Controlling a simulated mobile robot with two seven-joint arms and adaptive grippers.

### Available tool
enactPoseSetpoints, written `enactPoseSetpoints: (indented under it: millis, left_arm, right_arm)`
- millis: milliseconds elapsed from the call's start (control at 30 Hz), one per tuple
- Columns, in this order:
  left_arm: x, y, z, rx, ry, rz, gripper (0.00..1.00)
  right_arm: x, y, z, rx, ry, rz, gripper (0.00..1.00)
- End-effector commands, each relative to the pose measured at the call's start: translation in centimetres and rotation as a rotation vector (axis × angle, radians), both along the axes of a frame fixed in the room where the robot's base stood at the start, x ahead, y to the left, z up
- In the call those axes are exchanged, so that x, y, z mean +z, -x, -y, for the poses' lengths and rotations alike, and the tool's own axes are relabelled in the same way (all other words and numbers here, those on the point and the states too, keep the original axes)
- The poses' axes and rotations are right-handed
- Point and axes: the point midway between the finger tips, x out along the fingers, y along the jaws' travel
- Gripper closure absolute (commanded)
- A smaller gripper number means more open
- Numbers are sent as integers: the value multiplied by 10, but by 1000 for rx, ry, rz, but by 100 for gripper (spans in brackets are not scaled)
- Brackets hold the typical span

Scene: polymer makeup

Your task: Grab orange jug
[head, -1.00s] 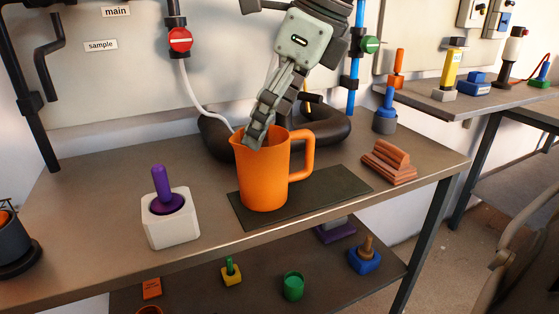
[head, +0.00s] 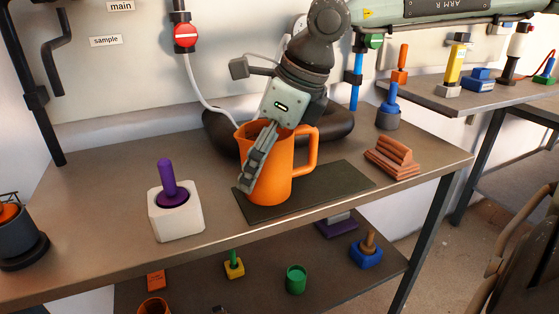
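The orange jug (head: 281,176) stands upright on a dark mat (head: 325,189) on the workbench, with its handle to the right. My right gripper (head: 250,180) comes down from above over the jug's left side. One grey finger shows in front of the jug's left wall, reaching below the rim. The other finger is hidden, behind or inside the jug, so I cannot tell whether the gripper is closed on the wall. My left gripper is out of view.
A white block with a purple peg (head: 176,213) stands left of the jug. A stack of reddish-brown bars (head: 393,158) lies to its right. A dark ring-shaped hose (head: 330,122) lies behind it. The lower shelf (head: 215,290) holds small coloured items.

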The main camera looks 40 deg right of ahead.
Motion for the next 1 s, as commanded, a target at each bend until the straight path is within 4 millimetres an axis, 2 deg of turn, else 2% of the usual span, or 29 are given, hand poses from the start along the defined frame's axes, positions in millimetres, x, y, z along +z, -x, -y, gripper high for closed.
enactPoseSetpoints:
  millis: [67,467,767,867,1000]
  left_arm:
    - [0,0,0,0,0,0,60]
    - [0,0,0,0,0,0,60]
    - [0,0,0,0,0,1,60]
    - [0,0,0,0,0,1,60]
    - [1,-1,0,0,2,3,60]
  right_arm:
    - [0,0,0,0,0,0,27]
    - [0,0,0,0,1,0,77]
    - [2,-1,0,-1,1,3,78]
    - [7,-1,0,-2,0,3,78]
    - [24,-2,1,-2,1,5,78]
